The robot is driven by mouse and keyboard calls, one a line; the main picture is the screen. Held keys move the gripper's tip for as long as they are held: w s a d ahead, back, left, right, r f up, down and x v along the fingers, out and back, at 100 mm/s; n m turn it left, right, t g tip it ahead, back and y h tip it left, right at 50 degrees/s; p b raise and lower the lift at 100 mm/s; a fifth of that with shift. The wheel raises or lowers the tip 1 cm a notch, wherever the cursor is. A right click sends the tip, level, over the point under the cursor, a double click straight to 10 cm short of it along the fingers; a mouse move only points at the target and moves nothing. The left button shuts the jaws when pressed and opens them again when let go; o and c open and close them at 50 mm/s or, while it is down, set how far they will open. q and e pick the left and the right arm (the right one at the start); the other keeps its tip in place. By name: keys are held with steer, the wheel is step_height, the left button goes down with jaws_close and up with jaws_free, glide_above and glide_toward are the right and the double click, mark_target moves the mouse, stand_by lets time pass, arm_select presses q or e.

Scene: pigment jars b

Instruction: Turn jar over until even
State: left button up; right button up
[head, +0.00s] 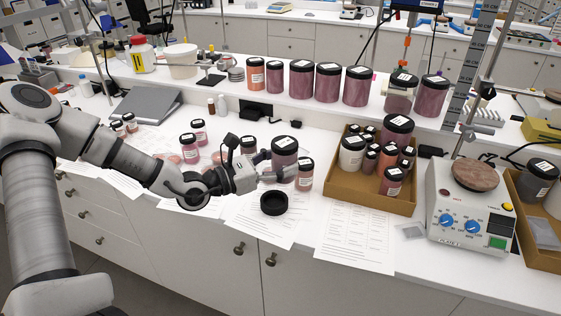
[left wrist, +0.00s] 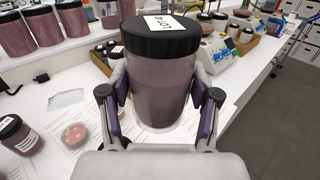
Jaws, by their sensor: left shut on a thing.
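My left gripper (head: 266,172) is shut on a large clear jar (head: 285,161) with a black lid, a white label on top and dull purple powder inside. In the left wrist view the held jar (left wrist: 161,90) is upright between the two fingers. Its powder looks paler in the upper part and darker below. I cannot tell from the head view whether the jar's base touches the worktop. The right gripper is not in view.
A black ring-like holder (head: 273,204) sits just in front of the held jar. A cardboard tray (head: 345,192) of jars and a hotplate (head: 468,215) lie further right. Large jars line the raised shelf behind.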

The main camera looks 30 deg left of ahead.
arm_select(q)
steer(key=shift+s+d+r+m, duration=0.1)
steer(key=shift+s+r+m, duration=0.15)
steer(key=shift+m, duration=0.35)
steer(key=shift+s+d+m+p, duration=0.1)
steer(key=shift+s+m+p, duration=0.2)
steer(key=shift+m, duration=0.5)
steer(key=m, duration=0.4)
steer(key=m+p, duration=0.1)
steer(key=m, duration=0.1)
steer(key=shift+w+d+f, duration=0.1)
steer(key=shift+w+f, duration=0.2)
steer(key=shift+w, duration=0.1)
steer(key=m, duration=0.5)
steer(key=shift+s+d+f, duration=0.1)
steer(key=shift+s, duration=0.05)
steer(key=shift+s+m+p, duration=0.1)
steer(key=shift+m+p, duration=0.2)
steer(key=shift+m, duration=0.7)
steer(key=m, duration=0.4)
steer(key=shift+f+m, duration=0.25)
steer(key=shift+m, duration=0.05)
steer(key=m, duration=0.4)
steer(key=shift+f, duration=0.2)
steer(key=m, duration=0.3)
steer(key=shift+p, duration=0.3)
